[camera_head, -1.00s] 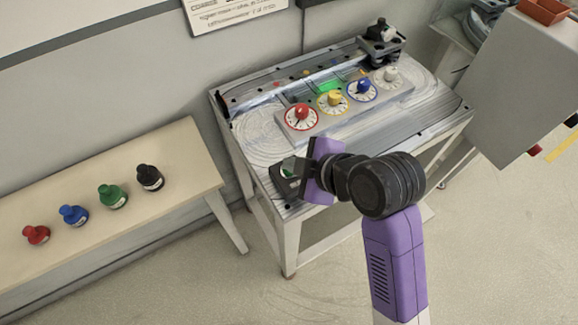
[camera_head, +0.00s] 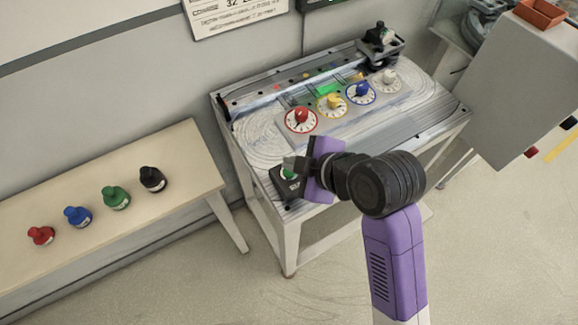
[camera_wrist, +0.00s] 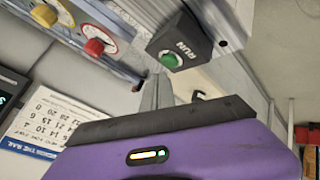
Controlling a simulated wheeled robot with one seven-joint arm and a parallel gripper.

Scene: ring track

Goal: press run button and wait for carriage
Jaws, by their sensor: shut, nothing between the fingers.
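The black RUN box (camera_wrist: 183,45) with its green button (camera_wrist: 170,60) shows clearly in the wrist view. In the head view the box (camera_head: 284,186) sits at the table's near left corner, partly covered by my gripper. My gripper (camera_head: 291,163) is shut and empty, its tips close over the button; whether they touch it I cannot tell. In the wrist view the fingertips (camera_wrist: 158,90) show just below the button, with a small gap in the picture. The black carriage (camera_head: 384,50) stands on the ring track (camera_head: 420,100) at the back right, bearing a dark bottle (camera_head: 379,32).
Red, yellow, blue and white dials (camera_head: 333,101) line the table's middle. A bench (camera_head: 150,215) at left holds red, blue, green and black bottles. A grey cabinet (camera_head: 515,85) stands at right, with an orange tray (camera_head: 541,13) on top. Floor in front is clear.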

